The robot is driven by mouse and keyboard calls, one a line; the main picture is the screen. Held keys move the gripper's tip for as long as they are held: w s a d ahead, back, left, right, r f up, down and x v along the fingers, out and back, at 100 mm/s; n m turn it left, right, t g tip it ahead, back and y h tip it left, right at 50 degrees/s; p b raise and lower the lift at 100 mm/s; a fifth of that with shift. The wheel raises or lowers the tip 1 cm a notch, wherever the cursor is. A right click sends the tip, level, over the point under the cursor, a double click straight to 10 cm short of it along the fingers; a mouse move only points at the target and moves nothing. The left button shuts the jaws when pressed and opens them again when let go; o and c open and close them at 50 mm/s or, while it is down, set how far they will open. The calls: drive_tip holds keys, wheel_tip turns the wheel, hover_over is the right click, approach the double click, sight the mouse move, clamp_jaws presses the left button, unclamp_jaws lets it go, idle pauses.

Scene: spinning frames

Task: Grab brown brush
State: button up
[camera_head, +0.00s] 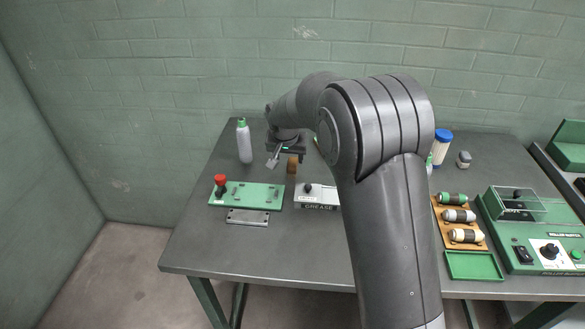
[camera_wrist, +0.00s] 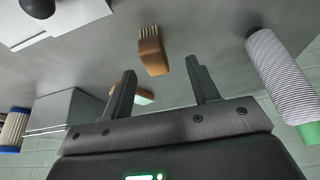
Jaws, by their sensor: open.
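In the wrist view the brush (camera_wrist: 153,52) shows a brown body with pale bristles. It lies just beyond my fingertips, roughly in line with the gap between them. My gripper (camera_wrist: 161,67) is open, with nothing held between its two dark fingers. In the head view my gripper (camera_head: 284,154) is over the back of the table, just left of the brush and partly hidden by my arm.
A grey bottle with a green cap (camera_head: 244,142) stands left of my gripper. A green board with a red knob (camera_head: 250,195) and a GREASE box (camera_head: 318,196) lie in front. A blue-topped cylinder (camera_head: 442,148) and an orange rack (camera_head: 440,215) stand right of my arm.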

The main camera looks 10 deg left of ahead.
sight(292, 162)
drive_tip(key=x, duration=0.4)
drive_tip(key=d+x, duration=0.1)
drive_tip(key=x, duration=0.1)
drive_tip(key=shift+w+r, duration=0.15)
drive_tip(key=shift+w, duration=0.25)
drive_tip(key=shift+a, duration=0.1)
drive_tip(key=c, duration=1.1)
